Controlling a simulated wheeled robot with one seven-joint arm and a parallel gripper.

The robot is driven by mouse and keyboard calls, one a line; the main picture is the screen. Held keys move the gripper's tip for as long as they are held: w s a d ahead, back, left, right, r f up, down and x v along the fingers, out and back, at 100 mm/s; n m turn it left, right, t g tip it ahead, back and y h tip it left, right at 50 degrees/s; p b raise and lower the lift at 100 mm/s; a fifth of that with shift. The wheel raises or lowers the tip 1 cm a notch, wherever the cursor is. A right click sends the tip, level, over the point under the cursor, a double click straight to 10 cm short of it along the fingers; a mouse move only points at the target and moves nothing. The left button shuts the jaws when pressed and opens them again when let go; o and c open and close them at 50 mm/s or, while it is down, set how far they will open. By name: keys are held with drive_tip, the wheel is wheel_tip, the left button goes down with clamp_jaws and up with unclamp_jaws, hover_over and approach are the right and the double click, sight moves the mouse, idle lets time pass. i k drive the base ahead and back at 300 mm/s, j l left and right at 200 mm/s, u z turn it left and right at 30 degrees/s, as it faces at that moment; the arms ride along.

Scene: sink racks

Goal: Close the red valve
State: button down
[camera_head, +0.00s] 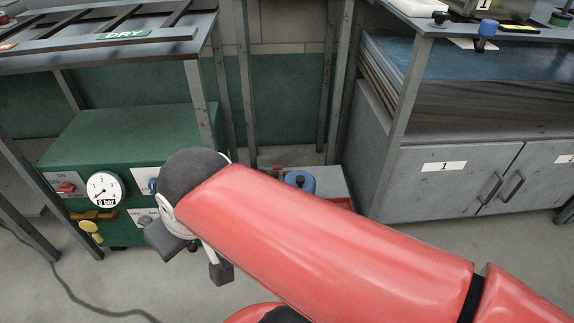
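My gripper (195,248) hangs at the end of my red arm, in front of the green box's right side. Its dark parts show below the wrist, with nothing visibly held. Whether its fingers are open or shut is unclear. No red valve can be clearly made out. A small red part (66,187) sits on the left of the green box (125,140), below an ON label, away from my gripper. A small red bit (277,168) also shows behind my arm, beside a blue round part (300,181). My arm hides much of that area.
A gauge (104,188) marked 0 bar and a yellow fitting (90,226) are on the green box. A metal rack (110,55) stands above it. A grey cabinet (445,180) is at right. A cable (75,295) lies on the floor at left.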

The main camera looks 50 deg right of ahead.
sight(274, 167)
drive_tip(key=z, duration=1.4)
drive_tip(key=i+j+z, duration=0.15)
drive_tip(key=i, duration=0.35)
